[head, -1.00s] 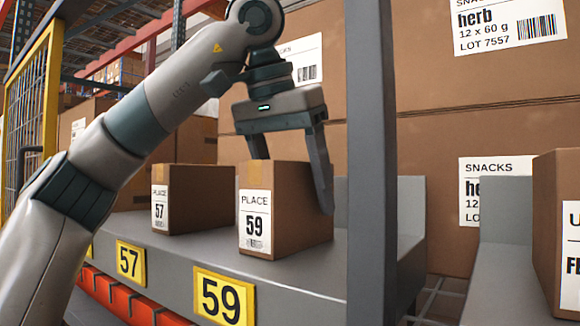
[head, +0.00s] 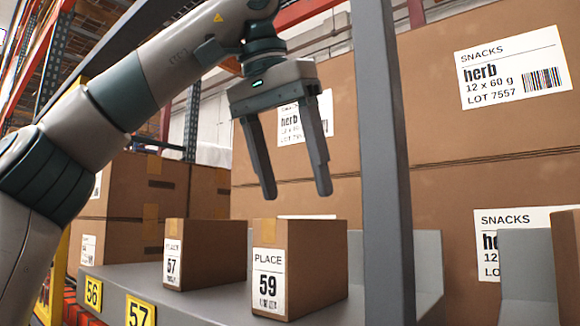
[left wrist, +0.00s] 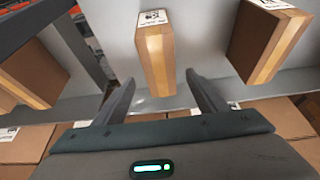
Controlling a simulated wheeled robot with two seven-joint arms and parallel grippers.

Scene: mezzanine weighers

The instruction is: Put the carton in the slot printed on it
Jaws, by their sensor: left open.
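A brown carton labelled "PLACE 59" (head: 318,262) stands upright on the grey shelf (head: 215,298), left of the grey post. My left gripper (head: 297,195) is open and empty above it, with its fingertips clear of the carton's top. The left wrist view shows what seems to be the same carton (left wrist: 158,60) beyond and between the open fingers. A second carton, "PLACE 57" (head: 212,255), stands to its left in the head view. Yellow tags 56 (head: 93,294) and 57 (head: 140,312) show on the shelf front; tag 59 is out of frame. My right gripper is not in view.
The grey upright post (head: 383,170) stands close to the right of carton 59. Large "herb" snack boxes (head: 430,125) are stacked behind the shelf. Another carton (head: 566,260) stands at the right edge.

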